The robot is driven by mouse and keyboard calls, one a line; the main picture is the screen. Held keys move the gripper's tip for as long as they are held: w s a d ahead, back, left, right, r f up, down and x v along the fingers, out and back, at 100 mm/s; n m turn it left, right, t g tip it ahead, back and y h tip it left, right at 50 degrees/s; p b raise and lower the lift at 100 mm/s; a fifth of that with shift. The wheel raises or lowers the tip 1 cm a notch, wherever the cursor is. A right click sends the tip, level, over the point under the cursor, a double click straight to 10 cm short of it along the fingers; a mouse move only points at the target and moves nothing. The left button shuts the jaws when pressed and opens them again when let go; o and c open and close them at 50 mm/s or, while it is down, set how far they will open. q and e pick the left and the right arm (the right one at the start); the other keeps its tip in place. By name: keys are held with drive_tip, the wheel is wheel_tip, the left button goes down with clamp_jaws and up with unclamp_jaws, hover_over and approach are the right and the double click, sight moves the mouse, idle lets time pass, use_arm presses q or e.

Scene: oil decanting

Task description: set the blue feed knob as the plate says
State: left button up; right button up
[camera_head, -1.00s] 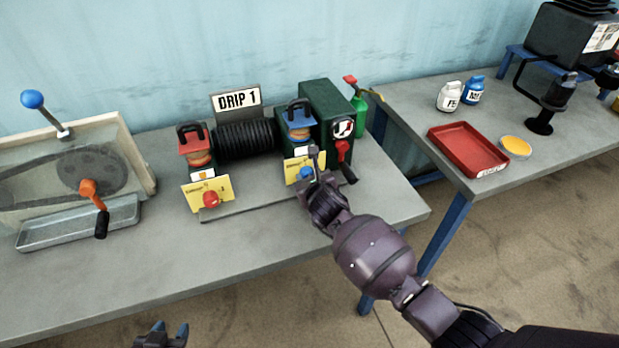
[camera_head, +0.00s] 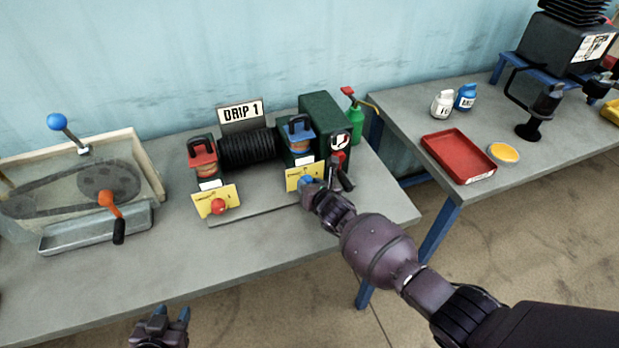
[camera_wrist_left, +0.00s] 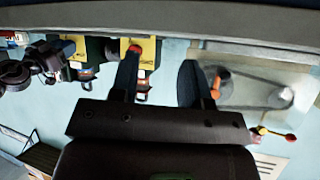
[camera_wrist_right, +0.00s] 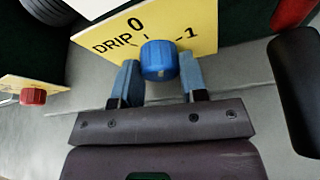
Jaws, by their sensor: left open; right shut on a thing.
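The blue feed knob (camera_head: 307,181) sits on a yellow dial card (camera_head: 304,171) at the front of the right, blue-topped unit. In the right wrist view the knob (camera_wrist_right: 158,60) stands between my right gripper's fingers (camera_wrist_right: 158,82), which are shut on it. The card (camera_wrist_right: 185,28) there reads DRIP, with 0 and 1 marks; I cannot make out the knob's pointer. The plate (camera_head: 240,113) behind the units reads DRIP 1. My right gripper (camera_head: 311,188) covers part of the knob in the head view. My left gripper (camera_head: 172,316) is open and empty, in front of the table edge.
A red knob (camera_head: 218,206) sits on the left unit's card. A red crank with a black handle (camera_head: 341,172) stands close right of my right gripper. A belt guard with an orange crank (camera_head: 110,205) is at the left.

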drive_tip(key=shift+m+y+p, duration=0.3)
drive_tip(key=shift+m+p, duration=0.3)
drive_tip(key=shift+p, duration=0.05)
drive_tip(key=o, duration=0.9)
drive_tip(key=shift+s+d, duration=0.1)
drive_tip(key=shift+d, duration=0.05)
drive_tip(key=shift+s+d, duration=0.15)
drive_tip(key=shift+v, duration=5.1)
